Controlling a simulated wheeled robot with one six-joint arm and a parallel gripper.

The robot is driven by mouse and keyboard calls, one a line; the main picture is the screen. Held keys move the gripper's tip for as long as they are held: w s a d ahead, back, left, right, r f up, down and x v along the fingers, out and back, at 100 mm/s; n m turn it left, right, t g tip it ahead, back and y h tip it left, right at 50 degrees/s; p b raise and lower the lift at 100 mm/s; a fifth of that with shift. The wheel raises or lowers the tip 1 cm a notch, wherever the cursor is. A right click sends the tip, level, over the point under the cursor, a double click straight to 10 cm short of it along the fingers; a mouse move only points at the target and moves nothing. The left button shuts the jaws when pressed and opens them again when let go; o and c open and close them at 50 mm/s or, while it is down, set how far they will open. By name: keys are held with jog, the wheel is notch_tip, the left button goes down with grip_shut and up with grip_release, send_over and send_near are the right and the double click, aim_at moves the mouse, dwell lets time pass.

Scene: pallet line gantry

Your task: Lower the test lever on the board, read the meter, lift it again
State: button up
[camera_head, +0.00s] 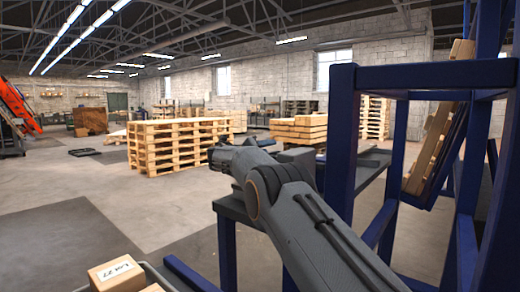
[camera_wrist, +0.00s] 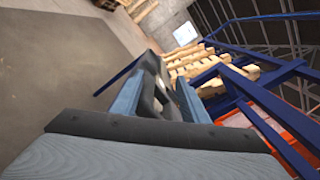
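No test lever, board or meter can be made out in either view. In the head view my arm reaches up and left from the bottom right, and its dark end with my gripper (camera_head: 217,157) is in front of the pallet stack. The fingers are too small to tell apart there. In the wrist view my gripper (camera_wrist: 162,82) shows as blue-grey and dark parts in the middle. The gap between its fingertips is unclear, and nothing held can be made out.
A blue steel frame (camera_head: 341,135) stands close on the right, with a tilted pallet (camera_head: 430,148) in it. A pallet stack (camera_head: 172,148) stands beyond my arm. A cardboard box (camera_head: 117,273) with a label is at the bottom left.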

jog(key=shift+p+v, duration=0.45)
jog(key=shift+v, duration=2.2)
jog(key=shift+f, duration=0.1)
jog(key=shift+s, duration=0.1)
jog(key=p+v, duration=0.5)
jog(key=v, duration=0.4)
jog(key=shift+p, duration=0.3)
